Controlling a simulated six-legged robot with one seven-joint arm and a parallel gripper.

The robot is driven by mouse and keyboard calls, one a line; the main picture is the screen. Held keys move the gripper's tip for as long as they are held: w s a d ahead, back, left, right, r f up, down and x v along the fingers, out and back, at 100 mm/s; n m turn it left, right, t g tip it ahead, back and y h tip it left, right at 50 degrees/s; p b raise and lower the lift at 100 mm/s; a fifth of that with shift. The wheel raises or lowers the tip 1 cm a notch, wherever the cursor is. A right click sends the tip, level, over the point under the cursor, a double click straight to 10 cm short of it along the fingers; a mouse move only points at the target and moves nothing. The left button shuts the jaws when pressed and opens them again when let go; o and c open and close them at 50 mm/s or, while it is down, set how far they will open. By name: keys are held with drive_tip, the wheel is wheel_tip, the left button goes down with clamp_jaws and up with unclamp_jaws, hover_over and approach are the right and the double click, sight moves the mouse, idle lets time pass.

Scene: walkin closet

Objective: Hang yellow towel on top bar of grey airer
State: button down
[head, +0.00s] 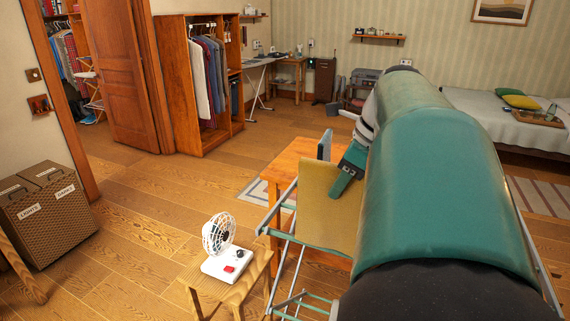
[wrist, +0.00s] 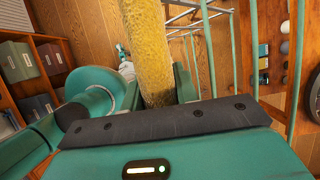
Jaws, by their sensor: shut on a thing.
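The yellow towel (head: 322,212) hangs as a flat sheet below my gripper (head: 341,168), which is shut on its upper edge. In the wrist view, the towel (wrist: 150,45) runs as a narrow strip away from between my jaws (wrist: 160,98). The grey airer (head: 283,248) stands around and below the towel in the head view. Its bars and legs also show in the wrist view (wrist: 209,50). My arm covers much of the airer's right side and top. I cannot tell whether the towel touches a bar.
A small stool (head: 238,284) with a white fan (head: 222,248) stands close left of the airer. A wooden table (head: 296,158) is just behind it. A wicker hamper (head: 46,215) is at far left. The bed (head: 480,112) is at back right. Floor is clear at middle left.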

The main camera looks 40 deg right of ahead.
drive_tip(key=shift+f, duration=10.4)
drive_tip(key=c, duration=1)
unclamp_jaws()
drive_tip(key=v, duration=1.3)
drive_tip(key=shift+r, duration=0.4)
drive_tip(key=shift+s, duration=0.1)
